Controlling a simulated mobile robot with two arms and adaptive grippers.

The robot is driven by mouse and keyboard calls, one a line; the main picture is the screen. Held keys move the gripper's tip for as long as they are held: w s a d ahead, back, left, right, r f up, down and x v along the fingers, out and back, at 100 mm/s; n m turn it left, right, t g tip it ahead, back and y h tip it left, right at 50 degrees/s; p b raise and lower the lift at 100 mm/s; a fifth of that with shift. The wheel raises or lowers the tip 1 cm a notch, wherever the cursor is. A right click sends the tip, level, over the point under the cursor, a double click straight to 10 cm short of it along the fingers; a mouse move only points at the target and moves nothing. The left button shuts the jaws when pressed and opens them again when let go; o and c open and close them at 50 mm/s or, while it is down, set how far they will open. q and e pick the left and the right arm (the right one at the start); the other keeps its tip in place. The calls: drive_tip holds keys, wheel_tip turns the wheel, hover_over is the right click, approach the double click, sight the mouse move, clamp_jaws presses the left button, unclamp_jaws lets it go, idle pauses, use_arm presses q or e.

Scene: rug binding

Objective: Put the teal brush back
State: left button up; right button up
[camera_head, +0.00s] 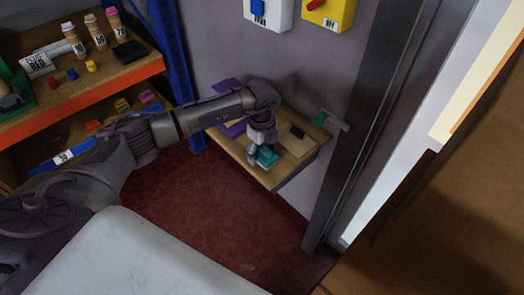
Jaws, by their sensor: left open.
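A small teal thing (267,158), which looks like the teal brush, is on the small wooden wall shelf (287,165), near its front edge. My left gripper (260,152) is open and points down right at the teal thing. It hides part of it, and I cannot tell whether the fingers touch it or stand around it. My right gripper is not in view.
A dark block (297,131) lies on the shelf's right side; purple things (232,129) are at its left. A green-tipped handle (321,118) juts beside the dark post (352,150). Red floor below is clear.

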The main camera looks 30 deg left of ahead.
use_arm(q)
wheel_tip(320, 180, up, 12)
drive_tip(key=shift+r+b, duration=0.1)
drive_tip(key=shift+b, duration=0.9)
